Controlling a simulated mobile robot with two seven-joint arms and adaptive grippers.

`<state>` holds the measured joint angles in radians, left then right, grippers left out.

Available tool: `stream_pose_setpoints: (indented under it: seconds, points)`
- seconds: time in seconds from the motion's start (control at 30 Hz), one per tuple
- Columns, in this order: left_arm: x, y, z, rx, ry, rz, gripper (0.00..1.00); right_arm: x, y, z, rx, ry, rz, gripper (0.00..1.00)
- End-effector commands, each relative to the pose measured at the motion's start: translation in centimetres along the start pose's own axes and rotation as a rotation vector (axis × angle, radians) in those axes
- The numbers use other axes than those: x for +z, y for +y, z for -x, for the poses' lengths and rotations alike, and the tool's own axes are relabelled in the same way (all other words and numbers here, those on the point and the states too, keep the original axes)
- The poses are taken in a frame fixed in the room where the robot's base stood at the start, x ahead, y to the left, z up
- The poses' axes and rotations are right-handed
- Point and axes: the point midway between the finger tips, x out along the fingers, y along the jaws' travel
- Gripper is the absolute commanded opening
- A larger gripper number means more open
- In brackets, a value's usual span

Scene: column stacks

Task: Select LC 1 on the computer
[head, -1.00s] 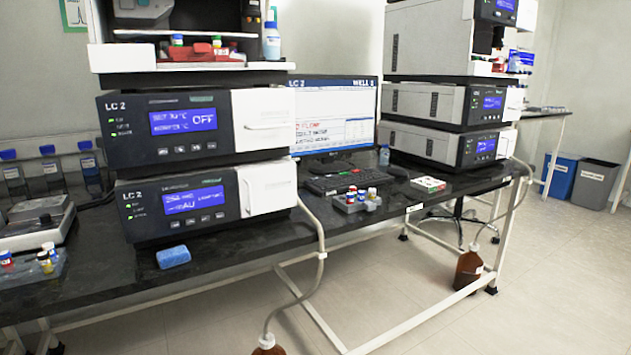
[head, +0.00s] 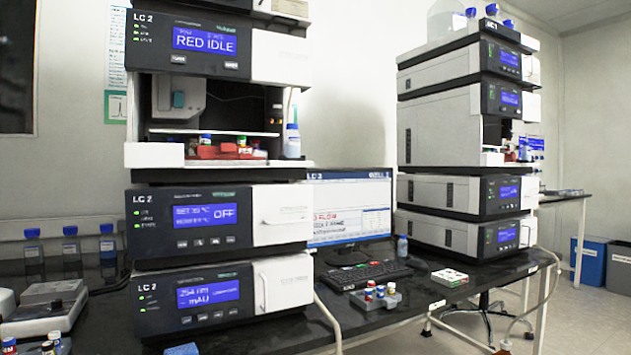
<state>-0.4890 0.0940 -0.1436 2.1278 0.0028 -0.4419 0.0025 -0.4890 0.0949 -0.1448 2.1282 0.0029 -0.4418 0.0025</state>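The computer monitor (head: 349,206) stands on the dark bench between two instrument stacks. Its screen is on, with "LC 2" at the top left, a heading that seems to start with "WELL" at the top right, and red text reading "FLOW". The left stack hides part of its left side. A black keyboard (head: 367,274) lies in front of it. The left stack (head: 190,230) carries LC 2 labels, and its top panel reads "RED IDLE". The right stack (head: 440,130) seems to be labelled LC 1 at its top, in small print. Neither gripper is in view.
A grey vial rack (head: 376,299) and a small white-and-green box (head: 449,277) sit near the bench's front edge. Several blue-capped bottles (head: 70,247) stand at the left. A blue bin (head: 589,262) and a grey bin (head: 620,268) stand on the floor at right.

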Motion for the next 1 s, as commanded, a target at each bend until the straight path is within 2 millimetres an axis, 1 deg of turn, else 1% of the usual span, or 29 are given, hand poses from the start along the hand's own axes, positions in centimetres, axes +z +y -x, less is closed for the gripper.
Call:
stream_pose_setpoints:
  seconds: [0.37, 0.67, 1.0]
  points:
    - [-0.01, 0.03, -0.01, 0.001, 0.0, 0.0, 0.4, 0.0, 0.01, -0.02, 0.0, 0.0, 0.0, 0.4]
    - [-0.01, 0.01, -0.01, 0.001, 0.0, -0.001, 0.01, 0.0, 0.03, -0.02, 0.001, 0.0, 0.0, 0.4]
    - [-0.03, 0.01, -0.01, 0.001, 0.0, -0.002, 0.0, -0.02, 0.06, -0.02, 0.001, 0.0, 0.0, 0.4]
